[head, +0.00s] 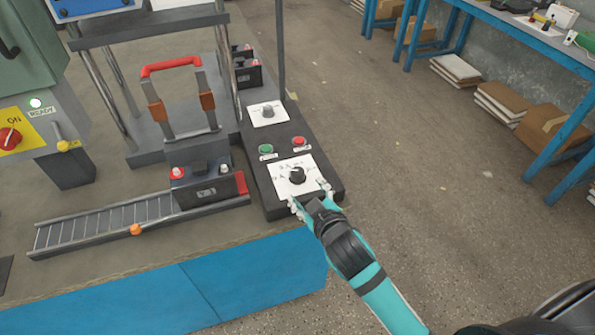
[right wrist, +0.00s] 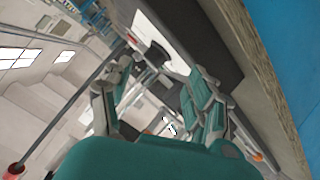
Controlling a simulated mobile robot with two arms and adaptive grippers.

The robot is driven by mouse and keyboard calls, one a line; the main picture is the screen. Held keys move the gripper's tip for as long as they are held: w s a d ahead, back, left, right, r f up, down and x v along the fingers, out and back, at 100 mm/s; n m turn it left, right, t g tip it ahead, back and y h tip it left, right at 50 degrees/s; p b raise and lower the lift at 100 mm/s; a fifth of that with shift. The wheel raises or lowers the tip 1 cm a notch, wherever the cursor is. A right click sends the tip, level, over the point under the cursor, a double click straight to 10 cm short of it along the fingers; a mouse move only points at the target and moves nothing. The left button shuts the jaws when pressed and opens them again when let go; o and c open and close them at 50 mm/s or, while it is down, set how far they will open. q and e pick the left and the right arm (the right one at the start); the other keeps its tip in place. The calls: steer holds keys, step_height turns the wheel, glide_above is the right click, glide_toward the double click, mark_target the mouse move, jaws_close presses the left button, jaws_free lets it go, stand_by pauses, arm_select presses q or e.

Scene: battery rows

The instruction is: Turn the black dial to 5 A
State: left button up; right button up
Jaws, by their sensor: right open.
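The black dial (head: 297,175) sits on a white scale plate (head: 283,184) at the near end of the dark control panel (head: 260,187). The plate has printed marks, but they are too small to read surely, and I cannot tell which mark the dial points to. My right gripper (head: 309,193) is open and empty at the near edge of the plate. Its fingers are spread to either side, just short of the dial. In the right wrist view the dial (right wrist: 157,52) shows beyond and between the open fingers (right wrist: 160,78). My left gripper is not in view.
A green button (head: 265,149), a red button (head: 299,142) and a grey knob (head: 267,112) are farther back on the panel. A battery (head: 207,187) stands left of it on a roller track (head: 100,222). Open floor lies to the right.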

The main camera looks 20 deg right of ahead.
steer(key=w+a+r+n+t+y, duration=0.3)
steer(key=w+a+r+n+y, duration=0.15)
steer(key=a+r+n, duration=0.4)
steer(key=w+a+r+n+t+y, duration=0.3)
steer(key=a+r+n+y, duration=0.25)
steer(key=r, duration=0.55)
steer(key=s+a+r+n+g+y, duration=0.35)
steer(key=a+n+g+y, duration=0.65)
steer(key=n, duration=0.5)
steer(key=n+g+h, duration=0.9)
steer(key=n+h, duration=0.3)
steer(key=h, duration=0.8)
glide_above(297, 170)
step_height(297, 170, down, 8)
arm_select(q)
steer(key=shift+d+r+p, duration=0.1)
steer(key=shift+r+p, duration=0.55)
steer(key=shift+p, duration=0.05)
arm_select(e)
step_height(297, 170, down, 17)
steer(key=shift+r, duration=0.2)
